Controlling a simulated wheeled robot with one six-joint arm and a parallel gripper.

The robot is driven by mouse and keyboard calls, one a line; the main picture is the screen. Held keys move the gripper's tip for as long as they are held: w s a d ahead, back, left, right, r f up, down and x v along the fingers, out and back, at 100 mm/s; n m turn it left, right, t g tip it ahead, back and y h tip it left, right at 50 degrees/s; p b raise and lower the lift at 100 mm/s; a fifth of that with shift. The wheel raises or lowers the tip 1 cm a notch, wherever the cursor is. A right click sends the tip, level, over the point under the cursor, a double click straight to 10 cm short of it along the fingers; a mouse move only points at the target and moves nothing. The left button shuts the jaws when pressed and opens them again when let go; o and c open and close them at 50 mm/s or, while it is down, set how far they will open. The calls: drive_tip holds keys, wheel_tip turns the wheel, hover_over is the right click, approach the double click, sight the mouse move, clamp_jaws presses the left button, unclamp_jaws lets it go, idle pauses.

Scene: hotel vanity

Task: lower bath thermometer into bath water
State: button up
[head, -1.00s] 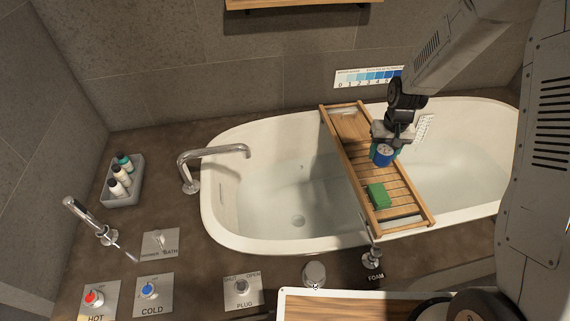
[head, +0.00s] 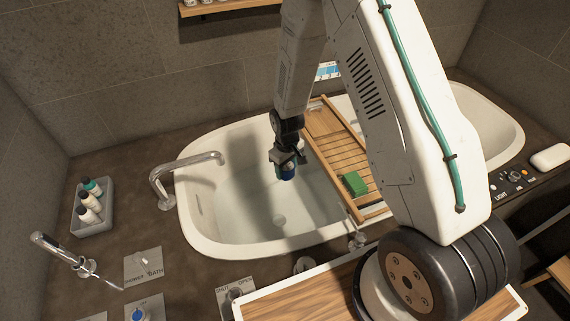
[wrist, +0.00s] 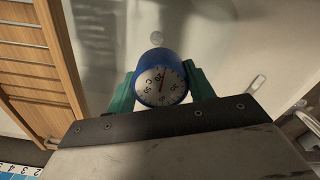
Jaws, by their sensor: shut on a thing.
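My gripper (head: 287,166) is shut on the blue bath thermometer (head: 287,172). In the wrist view the thermometer (wrist: 160,82) shows its round white dial with a red needle, held between the two green fingers (wrist: 160,90). In the head view it hangs over the left part of the white bathtub (head: 200,225), left of the wooden caddy. Bath water (head: 255,205) lies below it. I cannot tell how far the thermometer is above the water, or whether it touches it.
The wooden caddy (head: 338,150) spans the tub with a green block (head: 355,183) on it. A chrome faucet (head: 185,170) reaches over the left rim. A grey tray of bottles (head: 92,208) stands at the left. Open water lies around the gripper, left of the caddy.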

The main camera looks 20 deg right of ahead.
wheel_tip(320, 180, down, 27)
idle(1.5)
drive_tip(key=shift+f, duration=0.1)
drive_tip(key=o, duration=1.1)
wheel_tip(320, 180, up, 8)
drive_tip(key=shift+f, duration=0.1)
